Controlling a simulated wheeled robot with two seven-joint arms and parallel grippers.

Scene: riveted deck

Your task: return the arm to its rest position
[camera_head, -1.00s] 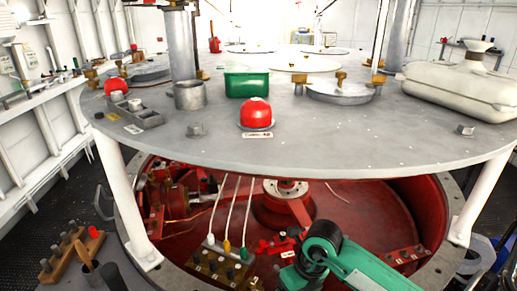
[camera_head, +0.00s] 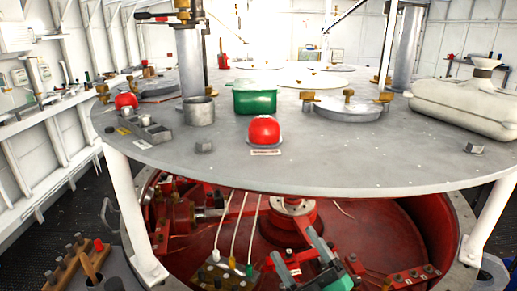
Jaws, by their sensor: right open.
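My right gripper (camera_head: 298,256) shows at the bottom, right of centre, below the front edge of the round grey deck. Its two grey fingers point up and to the left, with a clear gap between them and nothing held. A green part of my right arm shows behind the fingers, at the lower edge. The red recess and its fittings lie behind the gripper in the picture. I cannot tell how far the gripper is from them. My left gripper is not in view.
The grey deck (camera_head: 330,165) spans the view on white legs. It carries a red dome (camera_head: 264,130), a green pot (camera_head: 254,98), a metal cup (camera_head: 199,111) and a beige canister (camera_head: 463,107). A wooden rack (camera_head: 75,262) stands at lower left.

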